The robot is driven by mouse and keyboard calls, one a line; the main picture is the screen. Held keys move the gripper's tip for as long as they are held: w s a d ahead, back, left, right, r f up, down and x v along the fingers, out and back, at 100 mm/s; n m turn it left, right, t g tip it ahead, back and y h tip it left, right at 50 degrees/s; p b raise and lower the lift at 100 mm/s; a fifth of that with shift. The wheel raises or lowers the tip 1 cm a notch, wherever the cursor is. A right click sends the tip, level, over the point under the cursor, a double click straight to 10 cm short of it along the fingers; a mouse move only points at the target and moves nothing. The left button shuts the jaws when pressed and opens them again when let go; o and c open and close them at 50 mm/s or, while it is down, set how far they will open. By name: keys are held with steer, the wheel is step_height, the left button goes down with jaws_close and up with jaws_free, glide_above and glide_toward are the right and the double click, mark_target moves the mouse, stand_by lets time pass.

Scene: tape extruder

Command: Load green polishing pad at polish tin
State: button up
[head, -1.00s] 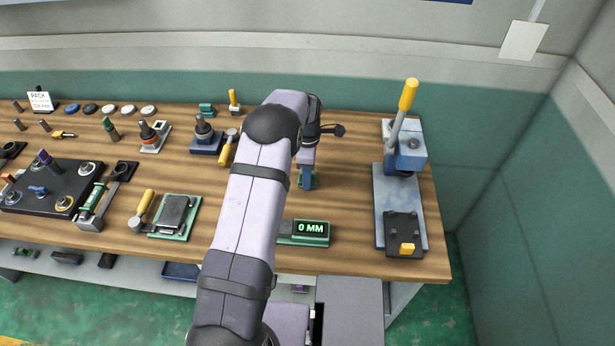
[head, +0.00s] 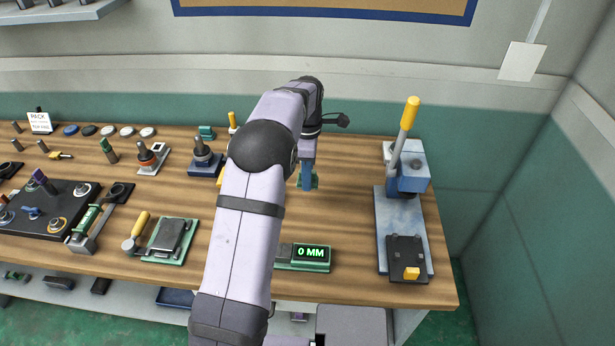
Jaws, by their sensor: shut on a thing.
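In the head view my gripper (head: 307,182) points down over the middle right of the wooden bench. It is shut on a small green thing (head: 314,181), which shows at the finger ends. Its shape is mostly hidden by the fingers, so I cannot fully confirm that it is the green polishing pad. Whether it touches the bench is unclear. I cannot pick out the polish tin for certain. A row of round discs (head: 108,131) lies at the back left, blue, black and pale, none of them green.
A lever press (head: 403,220) with a yellow handle stands at the right. A green gauge reading 0 MM (head: 305,258) lies at the front. A black fixture plate (head: 62,193) and several tools fill the left. My arm hides part of the middle. Bench between gripper and press is clear.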

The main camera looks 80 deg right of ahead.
steer(key=shift+o, duration=1)
steer(key=shift+w+r, duration=0.2)
steer(key=shift+c, duration=0.4)
steer(key=w+d+p, duration=0.1)
steer(key=w+p, duration=0.8)
steer(key=w, duration=0.3)
steer(key=shift+w+r, duration=0.25)
steer(key=shift+w, duration=0.05)
steer(key=shift+f, duration=0.1)
steer(key=shift+f+b, duration=2.15)
steer(key=shift+f, duration=0.75)
steer(key=shift+f, duration=0.6)
